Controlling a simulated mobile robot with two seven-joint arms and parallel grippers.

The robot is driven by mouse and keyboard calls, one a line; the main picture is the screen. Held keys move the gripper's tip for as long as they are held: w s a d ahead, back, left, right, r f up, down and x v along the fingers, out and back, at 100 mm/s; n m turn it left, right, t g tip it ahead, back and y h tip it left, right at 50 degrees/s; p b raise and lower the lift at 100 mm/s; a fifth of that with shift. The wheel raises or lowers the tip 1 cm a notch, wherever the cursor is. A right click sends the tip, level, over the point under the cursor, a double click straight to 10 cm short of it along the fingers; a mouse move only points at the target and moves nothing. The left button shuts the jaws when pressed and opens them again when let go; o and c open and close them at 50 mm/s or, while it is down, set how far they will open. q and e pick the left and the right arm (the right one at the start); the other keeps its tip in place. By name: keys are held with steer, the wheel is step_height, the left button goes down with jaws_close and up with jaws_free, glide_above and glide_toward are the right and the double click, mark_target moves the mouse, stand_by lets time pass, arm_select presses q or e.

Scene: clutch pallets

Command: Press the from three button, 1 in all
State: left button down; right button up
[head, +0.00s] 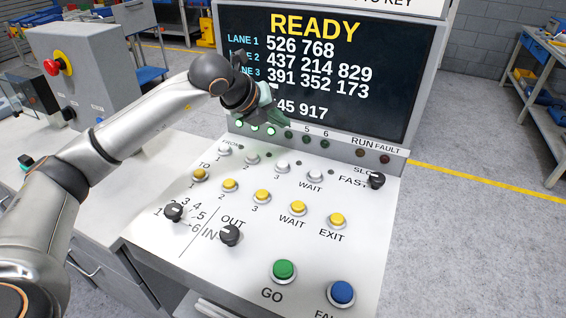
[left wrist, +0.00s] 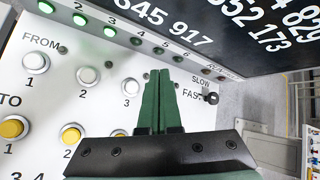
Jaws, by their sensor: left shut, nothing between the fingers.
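The control panel (head: 190,235) has a FROM row of white buttons above a TO row of yellow ones. The from three button (head: 282,167) is the white one third from the left, uncovered in the head view. In the left wrist view the from three button (left wrist: 131,86) lies just left of my fingertips. My left gripper (head: 278,118) has dark green fingers, shut and empty, in front of the screen's lower edge and above the panel. In the left wrist view the gripper (left wrist: 159,74) is apart from the button. My right gripper is not in view.
White from one (head: 224,150), from two (head: 251,158) and WAIT (head: 315,176) buttons share the row. Yellow buttons (head: 262,196), black knobs (head: 230,235), a green GO button (head: 283,270) and a blue button (head: 341,292) lie nearer. The screen (head: 390,60) stands behind, reading READY.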

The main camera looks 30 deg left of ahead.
arm_select(q)
steer(key=b, duration=0.5)
glide_above(280, 167)
step_height(280, 167, down, 8)
steer(key=shift+f, duration=0.1)
steer(key=shift+w+f+b, duration=0.1)
steer(key=shift+f+b, duration=0.15)
steer(key=shift+b, duration=0.05)
stand_by(1.5)
steer(key=shift+f+b, duration=0.4)
steer(key=shift+b, duration=0.2)
steer(key=shift+f+b, duration=0.55)
steer(key=shift+b, duration=0.05)
stand_by(0.6)
steer(key=shift+r+p, duration=0.45)
steer(key=shift+r, duration=0.45)
